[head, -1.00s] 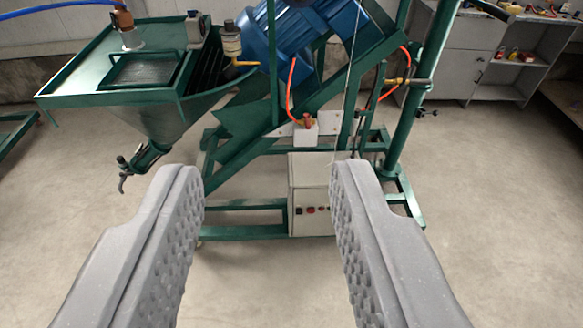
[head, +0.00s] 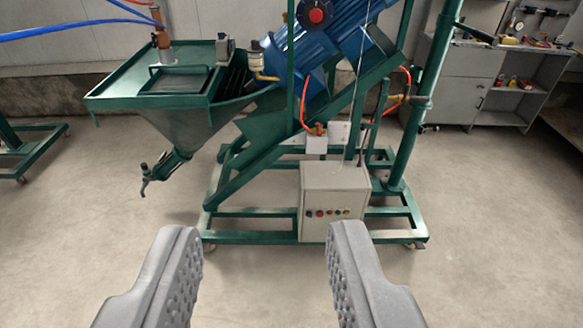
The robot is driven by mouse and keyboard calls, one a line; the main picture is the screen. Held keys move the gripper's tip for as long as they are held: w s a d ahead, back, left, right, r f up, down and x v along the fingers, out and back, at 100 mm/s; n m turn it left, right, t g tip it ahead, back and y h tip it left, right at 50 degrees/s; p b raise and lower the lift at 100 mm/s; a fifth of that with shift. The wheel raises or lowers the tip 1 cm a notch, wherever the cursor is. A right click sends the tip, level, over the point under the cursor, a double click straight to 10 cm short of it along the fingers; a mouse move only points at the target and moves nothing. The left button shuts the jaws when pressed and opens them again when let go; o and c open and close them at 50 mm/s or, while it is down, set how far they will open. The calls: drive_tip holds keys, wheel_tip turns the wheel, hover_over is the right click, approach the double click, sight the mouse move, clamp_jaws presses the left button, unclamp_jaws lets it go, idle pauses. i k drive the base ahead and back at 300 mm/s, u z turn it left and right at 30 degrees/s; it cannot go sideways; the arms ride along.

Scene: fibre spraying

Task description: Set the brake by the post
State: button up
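The green frame machine stands on the floor ahead in the head view. Its tall green post (head: 413,120) rises at the right side and meets the base frame (head: 265,237). A small caster (head: 418,245) shows under the base's front right corner, near the post's foot. Its brake lever is too small to make out. Another caster (head: 209,246) shows at the front left corner.
The grey control box (head: 333,200) with buttons sits at the base front. A hopper (head: 190,128) with a nozzle (head: 158,172) juts out left. A blue motor (head: 330,55) is above. A grey workbench (head: 472,85) stands back right. The floor (head: 490,240) at right is clear.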

sight(419, 245)
drive_tip(key=u, duration=0.45)
drive_tip(key=i, duration=2.5)
drive_tip(key=z, duration=0.6)
drive_tip(key=i, duration=0.3)
drive_tip(key=z, duration=0.35)
drive_tip(key=k, duration=0.9)
drive_tip(key=z, duration=0.15)
drive_tip(key=i, duration=0.95)
drive_tip(key=u, duration=0.05)
